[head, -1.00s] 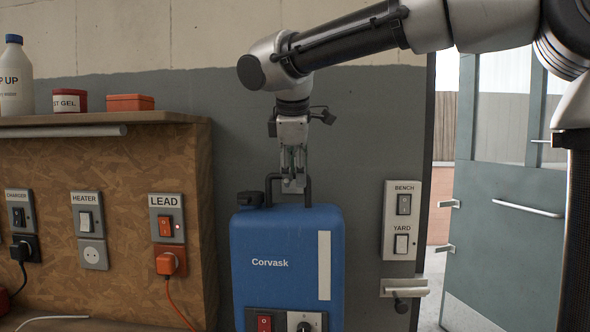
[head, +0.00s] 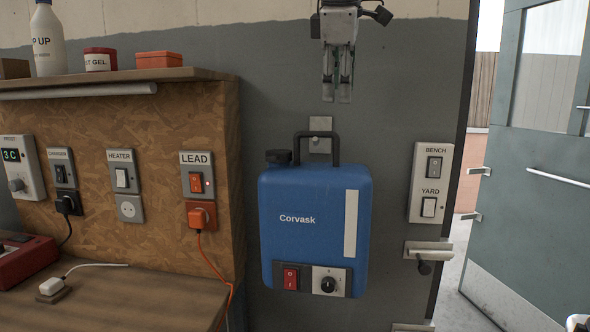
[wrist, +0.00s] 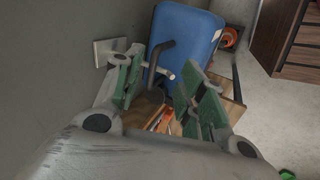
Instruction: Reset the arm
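My gripper (head: 337,98) points straight down in front of the grey wall, above the blue Corvask unit (head: 300,245). Its two fingers are apart with nothing between them; the gap also shows in the wrist view (wrist: 157,88). The unit is upright against the wall. Its dark handle (head: 317,134) stands in front of a small metal wall plate (head: 320,124), below my fingertips and clear of them. The unit's front has a red switch (head: 290,278) and a knob (head: 328,284). The wrist view shows the blue unit (wrist: 190,35) beyond the fingers.
A wooden shelf (head: 120,78) with a bottle (head: 47,40) and tubs is at the left, above sockets. An orange plug (head: 201,216) sits under the LEAD switch (head: 196,181). The wall around my gripper is clear.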

